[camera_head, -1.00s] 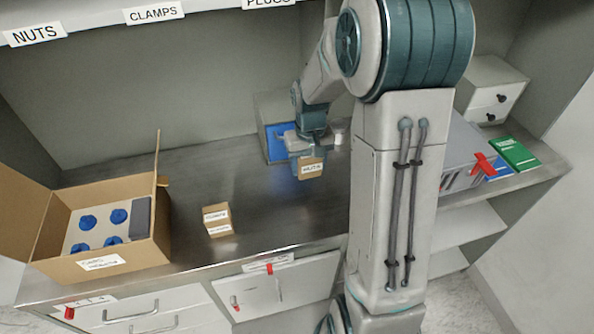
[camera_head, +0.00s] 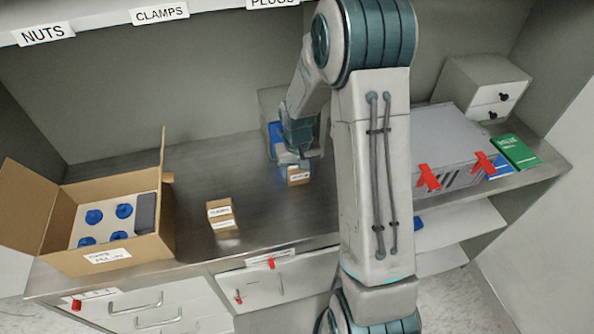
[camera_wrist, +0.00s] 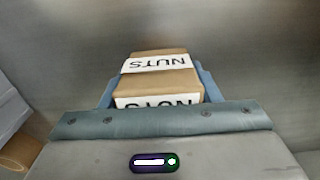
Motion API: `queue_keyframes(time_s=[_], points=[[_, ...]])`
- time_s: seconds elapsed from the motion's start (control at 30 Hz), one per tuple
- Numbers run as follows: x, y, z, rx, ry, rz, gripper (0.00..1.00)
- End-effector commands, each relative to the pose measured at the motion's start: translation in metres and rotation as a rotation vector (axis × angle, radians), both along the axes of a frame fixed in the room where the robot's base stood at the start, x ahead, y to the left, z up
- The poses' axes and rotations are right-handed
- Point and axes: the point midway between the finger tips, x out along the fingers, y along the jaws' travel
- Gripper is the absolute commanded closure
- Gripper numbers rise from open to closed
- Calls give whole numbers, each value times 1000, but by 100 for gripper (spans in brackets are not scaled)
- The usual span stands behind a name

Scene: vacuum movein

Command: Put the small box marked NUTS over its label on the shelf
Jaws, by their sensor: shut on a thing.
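The small box marked NUTS (camera_wrist: 158,80) is brown with white labels and sits between the fingers in the wrist view; in the head view the box (camera_head: 298,177) shows at the end of my arm. My gripper (camera_head: 294,164) is shut on it, above or at the grey counter; I cannot tell whether the box touches the counter. The NUTS label (camera_head: 43,33) is on the shelf edge (camera_head: 98,22) at the upper left, far from the gripper.
A CLAMPS label (camera_head: 160,14) and a partly cut PLUGS label (camera_head: 272,3) are on the same edge. A small brown box (camera_head: 221,213) stands mid-counter. An open carton (camera_head: 140,248) stands left. A grey case with red latches (camera_head: 450,150) lies right. Counter between carton and gripper is mostly clear.

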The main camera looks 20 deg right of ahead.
Motion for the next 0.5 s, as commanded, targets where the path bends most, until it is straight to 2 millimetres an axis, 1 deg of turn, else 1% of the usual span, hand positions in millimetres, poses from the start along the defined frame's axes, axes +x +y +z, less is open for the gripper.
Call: queue_keyframes(time_s=[0.07,0.1,0.17,0.5], points=[[0,0,-4,0,-1,0,72],[0,0,-3,0,0,0,38],[0,0,-3,0,0,0,22],[0,0,0,0,0,0,22]])
